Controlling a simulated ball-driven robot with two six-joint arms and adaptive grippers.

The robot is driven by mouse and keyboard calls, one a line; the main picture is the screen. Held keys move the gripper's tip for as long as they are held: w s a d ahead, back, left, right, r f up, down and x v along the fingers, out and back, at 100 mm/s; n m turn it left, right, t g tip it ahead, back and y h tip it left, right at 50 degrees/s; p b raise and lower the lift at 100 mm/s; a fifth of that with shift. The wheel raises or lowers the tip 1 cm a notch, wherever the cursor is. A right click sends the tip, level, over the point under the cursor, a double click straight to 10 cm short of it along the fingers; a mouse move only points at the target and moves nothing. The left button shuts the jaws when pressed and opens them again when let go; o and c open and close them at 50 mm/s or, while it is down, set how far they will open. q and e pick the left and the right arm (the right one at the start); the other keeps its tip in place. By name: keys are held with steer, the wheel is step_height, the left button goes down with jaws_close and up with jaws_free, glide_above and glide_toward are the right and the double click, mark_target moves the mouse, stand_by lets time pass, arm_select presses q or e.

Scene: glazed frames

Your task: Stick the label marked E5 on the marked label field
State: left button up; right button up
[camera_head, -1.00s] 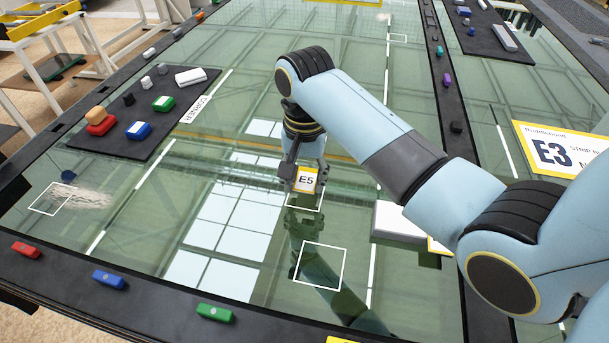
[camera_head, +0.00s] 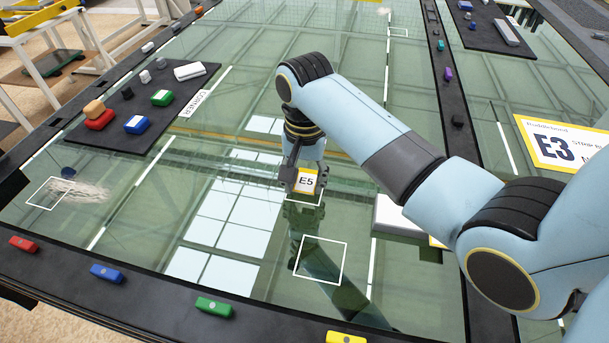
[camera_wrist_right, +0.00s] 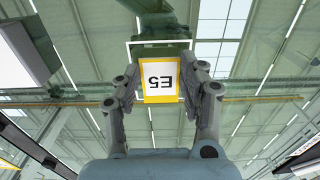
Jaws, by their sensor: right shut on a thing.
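My right gripper (camera_head: 305,170) is shut on the label E5 (camera_head: 306,181), a white label with a yellow border. The right wrist view shows the label (camera_wrist_right: 161,80) upside down between the two fingertips (camera_wrist_right: 161,72). A white outlined field (camera_head: 306,203) on the glass lies just below and behind the label, partly hidden by it. Its outline also shows behind the label in the right wrist view (camera_wrist_right: 160,42). I cannot tell whether the label touches the glass. My left gripper is not in view.
Other white outlined squares lie on the glass: one nearer (camera_head: 320,262), one at left (camera_head: 47,193) beside a pale smear (camera_head: 82,191). A dark mat (camera_head: 150,108) holds coloured blocks. A white block (camera_head: 398,217) sits near my right arm.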

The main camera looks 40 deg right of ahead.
mark_target(305, 187)
steer(key=shift+f, duration=0.25)
stand_by(0.4)
steer(key=shift+f, duration=0.3)
stand_by(0.6)
steer(key=o, duration=0.8)
steer(key=shift+c, duration=0.2)
step_height(305, 187, up, 12)
